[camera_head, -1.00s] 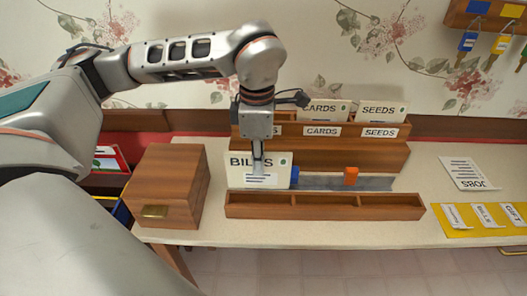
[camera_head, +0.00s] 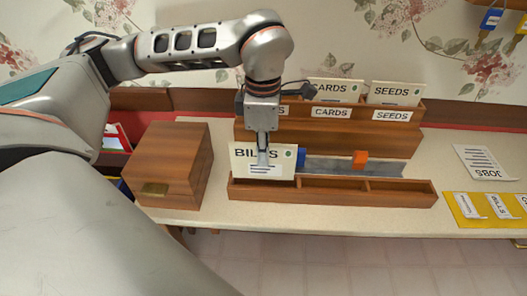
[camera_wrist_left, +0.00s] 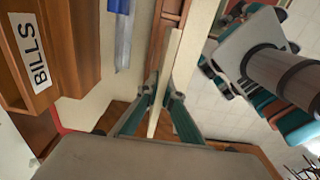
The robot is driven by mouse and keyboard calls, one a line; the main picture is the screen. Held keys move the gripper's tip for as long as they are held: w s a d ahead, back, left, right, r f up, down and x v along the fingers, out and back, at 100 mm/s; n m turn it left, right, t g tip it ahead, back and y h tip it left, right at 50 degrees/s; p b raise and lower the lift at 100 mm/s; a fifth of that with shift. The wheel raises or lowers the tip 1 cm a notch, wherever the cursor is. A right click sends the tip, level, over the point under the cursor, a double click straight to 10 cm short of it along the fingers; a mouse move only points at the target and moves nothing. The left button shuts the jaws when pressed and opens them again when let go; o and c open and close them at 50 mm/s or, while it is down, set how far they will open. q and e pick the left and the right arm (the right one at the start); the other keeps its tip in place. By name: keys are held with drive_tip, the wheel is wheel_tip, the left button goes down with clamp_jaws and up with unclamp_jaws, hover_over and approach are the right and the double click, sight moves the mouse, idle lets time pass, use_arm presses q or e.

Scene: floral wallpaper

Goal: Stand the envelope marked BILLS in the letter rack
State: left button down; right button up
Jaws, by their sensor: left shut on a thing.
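The white BILLS envelope (camera_head: 272,169) is upright, its printed face toward the head camera. My left gripper (camera_head: 263,158) is shut on it from above; the wrist view shows the envelope (camera_wrist_left: 168,75) edge-on between the fingers (camera_wrist_left: 164,100). The wooden letter rack (camera_head: 330,140) stands behind, with CARDS and SEEDS envelopes in their labelled slots. Its left slot is mostly hidden by my arm; the wrist view shows a BILLS label (camera_wrist_left: 30,60) there. The envelope is in front of this slot, its lower edge near the back of the low wooden tray. My right gripper is out of view.
The low three-part wooden tray (camera_head: 330,197) runs along the table's front. A wooden box (camera_head: 172,165) stands left. A JOBS sheet (camera_head: 483,162) lies right.

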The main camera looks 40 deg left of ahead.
use_arm(q)
drive_tip(key=shift+f, duration=0.2)
drive_tip(key=shift+f+b, duration=0.4)
drive_tip(key=shift+f, duration=0.4)
drive_tip(key=shift+f+b, duration=0.35)
drive_tip(key=shift+f, duration=0.55)
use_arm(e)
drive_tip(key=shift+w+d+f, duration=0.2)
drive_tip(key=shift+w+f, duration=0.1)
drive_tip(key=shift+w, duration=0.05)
use_arm(q)
drive_tip(key=c, duration=2.2)
unclamp_jaws()
drive_tip(key=shift+o, duration=0.2)
wheel_tip(320, 180, up, 12)
drive_tip(key=shift+r, duration=0.1)
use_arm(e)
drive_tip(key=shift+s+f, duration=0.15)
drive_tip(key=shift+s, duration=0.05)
